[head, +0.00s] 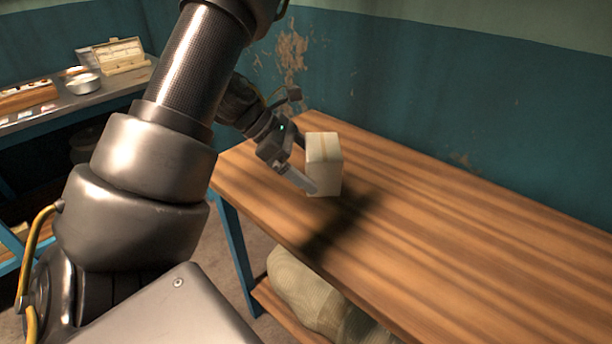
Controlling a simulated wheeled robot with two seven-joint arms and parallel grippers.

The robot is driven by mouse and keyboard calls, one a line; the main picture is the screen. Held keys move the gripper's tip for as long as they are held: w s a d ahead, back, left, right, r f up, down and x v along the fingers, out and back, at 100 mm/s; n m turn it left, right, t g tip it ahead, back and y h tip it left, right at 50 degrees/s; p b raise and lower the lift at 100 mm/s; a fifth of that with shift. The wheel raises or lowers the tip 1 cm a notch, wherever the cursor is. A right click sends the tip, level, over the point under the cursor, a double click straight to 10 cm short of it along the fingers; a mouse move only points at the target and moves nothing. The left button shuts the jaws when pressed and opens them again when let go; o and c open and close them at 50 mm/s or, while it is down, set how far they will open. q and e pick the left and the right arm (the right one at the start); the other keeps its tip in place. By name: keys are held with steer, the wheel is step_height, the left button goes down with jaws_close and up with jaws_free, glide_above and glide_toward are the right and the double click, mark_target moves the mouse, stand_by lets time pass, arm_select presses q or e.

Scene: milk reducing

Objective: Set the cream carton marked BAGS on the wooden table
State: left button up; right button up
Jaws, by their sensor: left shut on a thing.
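The cream carton (324,160) stands upright at the left end of the wooden table (470,235). My left gripper (308,165) is at the carton's left side and is shut on it, with one finger across its lower front. The far finger is mostly hidden behind the carton. The carton's base looks at or very near the table top; I cannot tell whether it touches. No BAGS marking can be read from here. My right gripper is not in view.
A metal side table (110,92) at the far left holds a white bowl (83,84), an open cream box (120,56) and a wooden tray (28,97). A pale sack (305,290) lies on the shelf below. The wooden table is clear to the right, with a wall behind.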

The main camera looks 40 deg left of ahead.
arm_select(q)
steer(key=shift+w+a+f, duration=0.15)
steer(key=shift+a+f, duration=0.05)
steer(key=shift+f, duration=0.75)
steer(key=shift+w+a+f, duration=0.1)
steer(key=shift+a+f, duration=0.1)
steer(key=shift+f, duration=0.9)
steer(key=shift+r, duration=0.1)
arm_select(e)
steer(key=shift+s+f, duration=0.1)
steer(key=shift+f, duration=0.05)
arm_select(q)
steer(key=shift+f, duration=0.2)
steer(key=o, duration=0.7)
steer(key=shift+r, duration=0.15)
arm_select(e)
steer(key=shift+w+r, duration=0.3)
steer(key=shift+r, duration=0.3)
